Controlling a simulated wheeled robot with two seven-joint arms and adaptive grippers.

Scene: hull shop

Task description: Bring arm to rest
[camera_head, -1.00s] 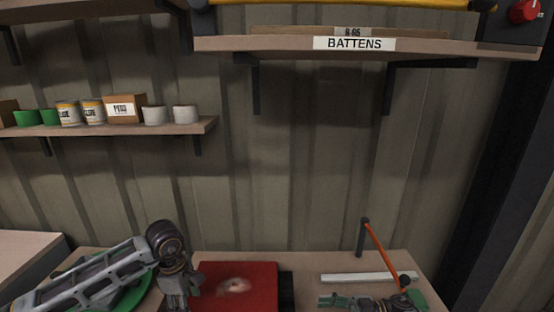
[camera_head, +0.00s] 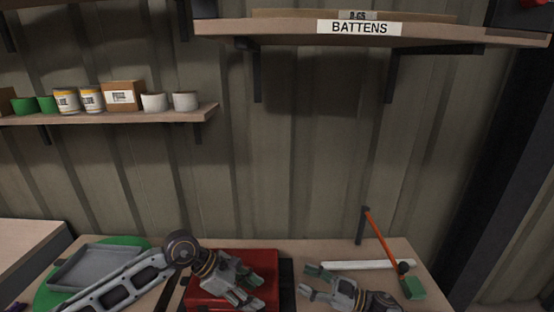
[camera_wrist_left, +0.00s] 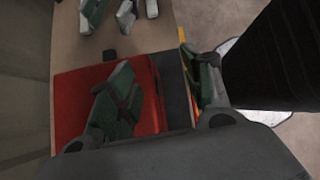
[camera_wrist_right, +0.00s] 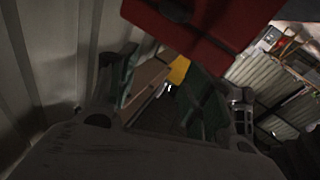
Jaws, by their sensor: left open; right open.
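My left arm comes in from the left, and its gripper (camera_head: 254,293) is open above the red box (camera_head: 205,287) on the bench. The left wrist view also shows the open left fingers over the red box (camera_wrist_left: 75,95), with nothing between them. My right gripper (camera_head: 306,282) is open at the bottom, right of the red box, with its fingers pointing left. It appears empty. The right wrist view shows its two spread fingers, with a red surface beyond them at the top.
An orange-handled tool (camera_head: 383,238) with a green end leans at the bench's right, beside a pale strip (camera_head: 368,265). A grey tray (camera_head: 92,266) sits on a green disc (camera_head: 48,292) at left. Shelves with tins (camera_head: 66,101) and a BATTENS label (camera_head: 359,27) hang on the wall.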

